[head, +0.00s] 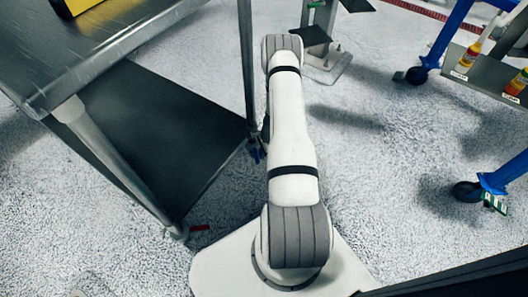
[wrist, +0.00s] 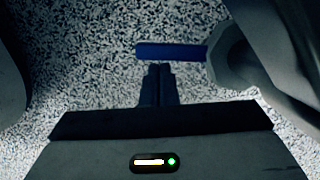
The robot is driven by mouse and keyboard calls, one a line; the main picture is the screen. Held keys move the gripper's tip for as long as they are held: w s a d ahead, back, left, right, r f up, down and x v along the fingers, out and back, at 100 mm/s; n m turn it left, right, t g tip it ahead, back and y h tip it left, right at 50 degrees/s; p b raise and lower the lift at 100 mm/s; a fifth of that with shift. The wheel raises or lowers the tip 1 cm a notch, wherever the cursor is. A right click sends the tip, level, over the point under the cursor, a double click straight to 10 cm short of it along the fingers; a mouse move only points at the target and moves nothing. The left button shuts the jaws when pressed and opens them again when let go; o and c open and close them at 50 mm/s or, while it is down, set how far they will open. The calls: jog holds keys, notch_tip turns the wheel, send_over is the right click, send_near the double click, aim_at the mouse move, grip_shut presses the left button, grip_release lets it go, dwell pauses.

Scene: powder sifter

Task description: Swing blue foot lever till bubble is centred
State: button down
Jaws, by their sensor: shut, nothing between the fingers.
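The blue foot lever (wrist: 170,51) lies crosswise in the wrist view, its right end at a dark grey foot (wrist: 232,55). My gripper (wrist: 157,67) is shut and empty, its fingertips right at the near side of the lever, left of its middle. I cannot tell whether they touch it. In the head view a small blue piece (head: 257,153) shows at the base of the steel table's far right leg, beside my arm. My gripper is hidden there behind the arm. I cannot make out a bubble in either view.
The steel table (head: 100,50) with a dark lower shelf (head: 165,125) stands left of my arm. A red piece (head: 200,228) is at its near leg. A blue-framed cart (head: 450,35) on casters stands right. Speckled floor between is clear.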

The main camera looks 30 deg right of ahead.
jog(key=shift+d, duration=0.1)
jog(key=s+d+r+p, duration=0.2)
jog(key=d+r, duration=0.4)
jog(key=r, duration=0.3)
jog(key=shift+r+p, duration=0.35)
jog(key=shift+p, duration=0.5)
jog(key=shift+s, duration=0.1)
